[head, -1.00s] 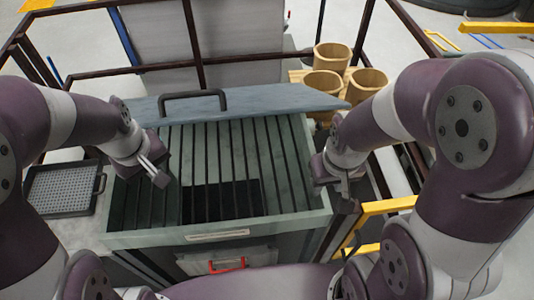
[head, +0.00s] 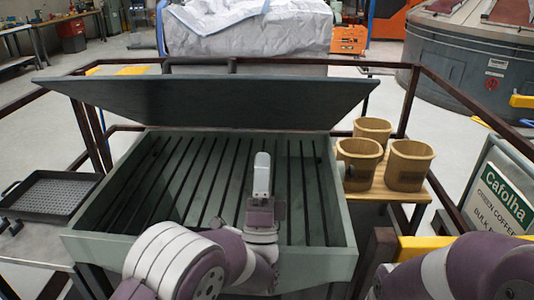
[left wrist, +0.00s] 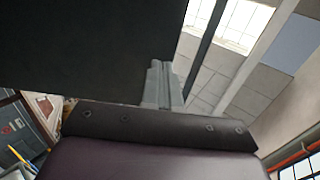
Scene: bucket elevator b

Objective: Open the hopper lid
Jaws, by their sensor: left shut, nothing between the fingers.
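The hopper lid (head: 205,103) is a dark, wide plate raised at the back of the hopper and tilted up, with its broad underside facing me. The hopper (head: 90,205) is a grey-green box, open at the top, with dark slats inside. My left gripper (head: 262,160) is shut and empty, pointing up over the middle of the slats in front of the lid. In the left wrist view its closed fingers (left wrist: 160,85) are beside the dark lid (left wrist: 75,50); I cannot tell whether they touch it. The lid's handle is not clearly visible. My right gripper is out of view.
A perforated black tray (head: 52,194) lies left of the hopper. Dark railings surround the area. A coffee sign (head: 495,195) and yellow rail (head: 425,248) are at the right.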

